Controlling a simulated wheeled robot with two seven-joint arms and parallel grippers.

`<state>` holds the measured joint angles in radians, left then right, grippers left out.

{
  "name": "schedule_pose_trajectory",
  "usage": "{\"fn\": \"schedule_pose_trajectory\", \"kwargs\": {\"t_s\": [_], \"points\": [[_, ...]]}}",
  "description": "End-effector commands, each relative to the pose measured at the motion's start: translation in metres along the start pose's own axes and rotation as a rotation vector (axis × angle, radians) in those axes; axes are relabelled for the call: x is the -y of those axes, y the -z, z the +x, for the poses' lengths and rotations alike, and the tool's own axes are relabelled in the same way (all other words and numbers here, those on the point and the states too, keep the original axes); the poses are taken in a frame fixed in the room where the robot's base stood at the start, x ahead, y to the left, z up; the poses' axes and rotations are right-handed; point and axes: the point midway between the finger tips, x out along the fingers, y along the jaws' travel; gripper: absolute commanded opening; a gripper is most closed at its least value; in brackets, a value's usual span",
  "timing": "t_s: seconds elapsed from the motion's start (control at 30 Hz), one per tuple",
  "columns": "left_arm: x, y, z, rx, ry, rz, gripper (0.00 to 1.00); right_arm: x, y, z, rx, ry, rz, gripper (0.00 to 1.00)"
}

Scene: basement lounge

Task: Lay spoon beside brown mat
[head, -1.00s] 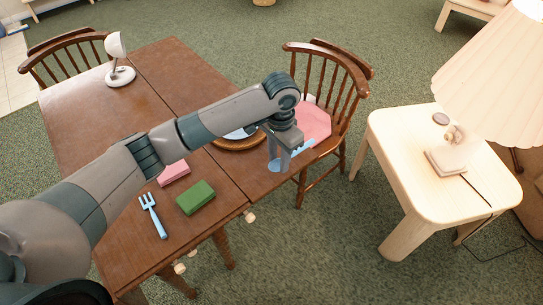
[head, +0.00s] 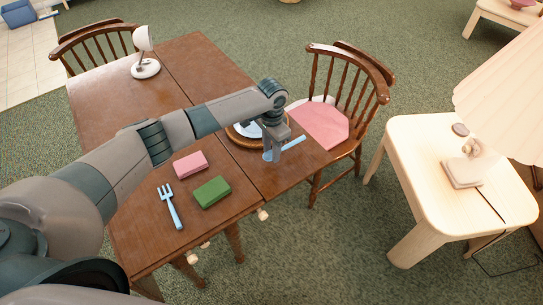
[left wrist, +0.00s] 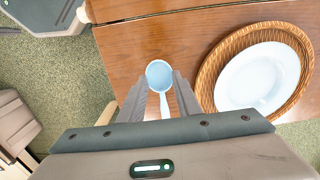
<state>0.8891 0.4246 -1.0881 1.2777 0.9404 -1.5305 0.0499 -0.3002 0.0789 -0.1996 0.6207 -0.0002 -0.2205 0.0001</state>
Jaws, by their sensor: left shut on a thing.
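The light blue spoon (head: 293,144) is in my left gripper (head: 273,157), near the table's right end. The left wrist view shows its round bowl (left wrist: 159,73) between the fingertips (left wrist: 160,98), with the handle running back toward the gripper body. The gripper is shut on it. Whether the spoon touches the table cannot be told. The round brown woven mat (head: 233,136) lies just left of the gripper, partly hidden by my arm. In the left wrist view the mat (left wrist: 208,85) is right of the spoon, with a gap between. My right gripper is not in view.
A white plate (left wrist: 258,76) lies on the mat. A pink block (head: 190,164), a green block (head: 212,192) and a blue fork (head: 170,206) lie on the wooden table (head: 195,62). A chair (head: 345,85) with a pink cushion stands close to the table's right end.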

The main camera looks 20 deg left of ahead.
Motion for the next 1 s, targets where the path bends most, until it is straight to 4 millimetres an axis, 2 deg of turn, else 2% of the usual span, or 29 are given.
{"fn": "schedule_pose_trajectory", "kwargs": {"t_s": [0.37,0.7,1.0], "points": [[0.001,0.000,0.002,0.000,-0.001,-0.001,0.09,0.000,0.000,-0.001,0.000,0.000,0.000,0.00],[0.000,0.000,0.037,0.002,-0.002,-0.001,0.09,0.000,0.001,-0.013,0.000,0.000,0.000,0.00],[0.000,0.000,0.041,0.000,0.000,0.000,0.09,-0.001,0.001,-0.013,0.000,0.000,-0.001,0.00]]}}
